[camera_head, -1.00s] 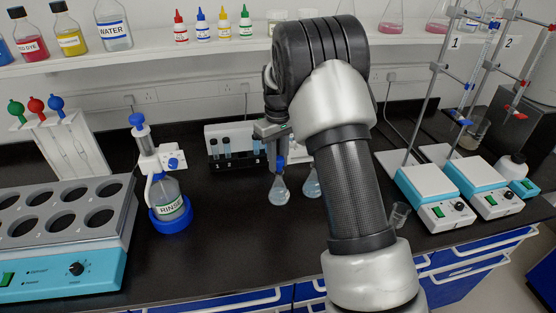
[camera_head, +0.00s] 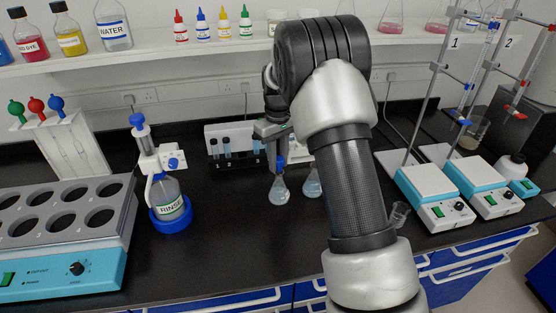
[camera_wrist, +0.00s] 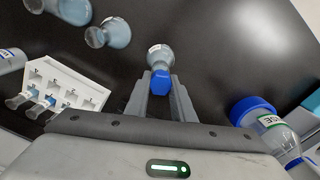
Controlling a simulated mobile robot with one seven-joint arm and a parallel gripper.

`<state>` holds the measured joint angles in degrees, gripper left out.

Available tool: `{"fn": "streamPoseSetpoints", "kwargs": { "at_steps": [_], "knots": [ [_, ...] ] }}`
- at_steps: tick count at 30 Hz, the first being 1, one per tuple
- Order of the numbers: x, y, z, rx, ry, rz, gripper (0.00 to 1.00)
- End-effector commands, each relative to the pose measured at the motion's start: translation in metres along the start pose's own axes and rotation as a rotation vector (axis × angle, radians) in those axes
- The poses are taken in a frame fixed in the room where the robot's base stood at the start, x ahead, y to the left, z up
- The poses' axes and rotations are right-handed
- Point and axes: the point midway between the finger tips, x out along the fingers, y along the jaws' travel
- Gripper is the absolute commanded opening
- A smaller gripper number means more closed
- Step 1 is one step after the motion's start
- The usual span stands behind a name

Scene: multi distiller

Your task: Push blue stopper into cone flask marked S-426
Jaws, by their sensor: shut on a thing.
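My gripper (camera_wrist: 160,95) is shut on a blue stopper (camera_wrist: 160,83), held between its two fingertips. In the wrist view the stopper is at the mouth of a small cone flask (camera_wrist: 160,56) with pale blue liquid and a white label. I cannot read the label, nor tell how deep the stopper sits. In the head view this flask (camera_head: 279,192) stands upright on the black bench below my gripper (camera_head: 280,162). A second cone flask (camera_head: 312,185) stands just right of it, partly hidden by my arm; the wrist view also shows another flask (camera_wrist: 112,34).
A white rack with small vials (camera_head: 228,146) stands behind the flasks. A rinse bottle (camera_head: 170,200) with a blue base is to the left, beside a block with round wells (camera_head: 70,250). Hotplates (camera_head: 425,185) are at the right. The bench front is clear.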

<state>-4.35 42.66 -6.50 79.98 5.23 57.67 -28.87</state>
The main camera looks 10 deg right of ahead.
Motion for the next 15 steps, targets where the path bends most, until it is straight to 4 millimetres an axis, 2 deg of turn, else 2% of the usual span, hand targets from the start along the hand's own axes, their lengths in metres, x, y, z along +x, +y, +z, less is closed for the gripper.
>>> {"fn": "streamPoseSetpoints", "kwargs": {
  "at_steps": [15],
  "knots": [
    [0.0077,0.0,0.0001,0.0,0.0,0.0,0.02]
  ]
}}
